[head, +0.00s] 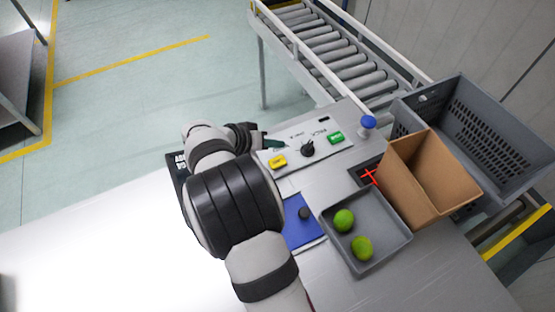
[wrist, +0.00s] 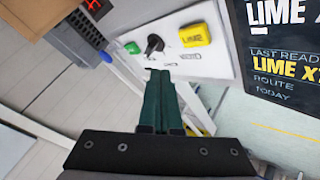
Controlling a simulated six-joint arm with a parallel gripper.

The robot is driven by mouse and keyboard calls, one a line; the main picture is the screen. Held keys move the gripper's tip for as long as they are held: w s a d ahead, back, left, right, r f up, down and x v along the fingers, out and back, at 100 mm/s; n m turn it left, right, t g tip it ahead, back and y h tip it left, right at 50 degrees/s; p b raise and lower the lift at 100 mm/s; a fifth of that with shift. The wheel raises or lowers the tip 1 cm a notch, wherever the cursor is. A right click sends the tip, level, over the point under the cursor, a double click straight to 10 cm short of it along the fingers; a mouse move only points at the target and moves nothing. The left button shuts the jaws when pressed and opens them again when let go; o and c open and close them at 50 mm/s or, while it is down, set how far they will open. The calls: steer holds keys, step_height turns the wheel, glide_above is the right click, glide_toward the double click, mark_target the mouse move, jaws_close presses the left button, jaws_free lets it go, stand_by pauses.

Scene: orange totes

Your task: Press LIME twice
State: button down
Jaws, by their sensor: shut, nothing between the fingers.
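The yellow button (head: 278,162) sits at the left end of the light control panel (head: 318,152). In the wrist view the yellow button (wrist: 194,35) reads LIME. My gripper (head: 272,142) shows as dark green fingers just behind the panel's left part, partly hidden by my arm. In the wrist view my gripper (wrist: 160,76) is shut and empty, its tips pointing at the panel below the black knob (wrist: 155,44). The tips look apart from the yellow button. A dark screen (wrist: 283,50) reads LIME, LAST READ, LIME X with the rest cut off, ROUTE and TODAY.
The panel also has a green button (head: 336,138). A blue knob (head: 368,122) stands behind it. A grey tray (head: 394,252) holds two green limes (head: 344,220). A cardboard box (head: 438,200), grey crate (head: 405,118) and roller conveyor (head: 318,35) lie to the right and back.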

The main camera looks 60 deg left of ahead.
mark_target(275, 165)
step_height(275, 165, up, 4)
steer(key=shift+f, duration=0.2)
steer(key=shift+f, duration=4.45)
steer(key=shift+f, duration=0.4)
steer(key=shift+f, duration=0.5)
steer(key=shift+r, duration=0.9)
